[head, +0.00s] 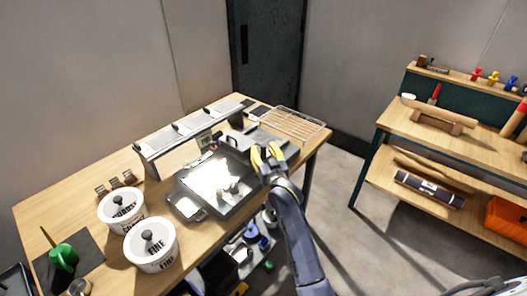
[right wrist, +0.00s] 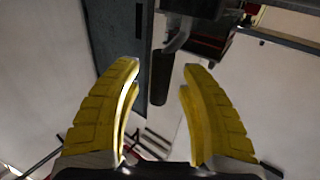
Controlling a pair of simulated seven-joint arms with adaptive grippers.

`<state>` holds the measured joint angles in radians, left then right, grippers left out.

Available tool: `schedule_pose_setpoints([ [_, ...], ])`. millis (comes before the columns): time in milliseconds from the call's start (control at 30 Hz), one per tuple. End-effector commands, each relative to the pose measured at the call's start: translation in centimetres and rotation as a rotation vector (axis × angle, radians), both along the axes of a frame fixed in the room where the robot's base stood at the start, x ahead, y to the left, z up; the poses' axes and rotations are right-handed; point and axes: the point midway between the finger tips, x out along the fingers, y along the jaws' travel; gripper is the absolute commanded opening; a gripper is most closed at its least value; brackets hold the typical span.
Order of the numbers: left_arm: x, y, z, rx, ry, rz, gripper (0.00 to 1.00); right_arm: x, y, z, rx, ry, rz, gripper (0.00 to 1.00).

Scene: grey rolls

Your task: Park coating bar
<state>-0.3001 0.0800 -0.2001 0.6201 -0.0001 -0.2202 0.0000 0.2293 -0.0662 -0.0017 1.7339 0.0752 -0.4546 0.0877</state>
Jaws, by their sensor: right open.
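My right gripper (head: 265,155) is open at the right edge of a dark tray (head: 237,207) with a glossy pale sheet (head: 205,172) on it. In the right wrist view, its yellow fingers (right wrist: 163,66) stand apart. A dark cylindrical grip (right wrist: 159,82) with a grey curved bracket (right wrist: 180,38) shows in the gap between the fingertips, and I see no contact. I cannot tell whether this is the coating bar's handle. In the head view, the gripper hides what lies right behind it, and I cannot single out the coating bar. My left gripper is not in view.
A raised rail (head: 146,165) runs along the table's back, and a wire rack (head: 293,122) lies at its far end. Two white lidded tubs (head: 150,255) (head: 119,213) stand at the front left. A shelf bench (head: 365,160) stands right, across open floor.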

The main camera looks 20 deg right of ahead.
Motion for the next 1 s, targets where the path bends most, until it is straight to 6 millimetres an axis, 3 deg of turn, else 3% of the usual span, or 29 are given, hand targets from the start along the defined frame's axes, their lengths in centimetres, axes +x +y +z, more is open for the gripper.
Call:
schedule_pose_setpoints([
  [67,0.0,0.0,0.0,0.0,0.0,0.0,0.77,0.0,0.0,0.0,0.0,0.0,0.0,0.43],
  [433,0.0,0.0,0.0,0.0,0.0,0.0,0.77,0.0,0.0,0.0,0.0,0.0,0.0,0.0],
  [800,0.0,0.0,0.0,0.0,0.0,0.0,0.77,0.0,-0.1,0.0,0.0,0.0,0.0,0.0],
  [1000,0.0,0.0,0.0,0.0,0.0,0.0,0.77,1.4,-2.3,0.1,-0.005,0.0,-0.003,0.0],
])
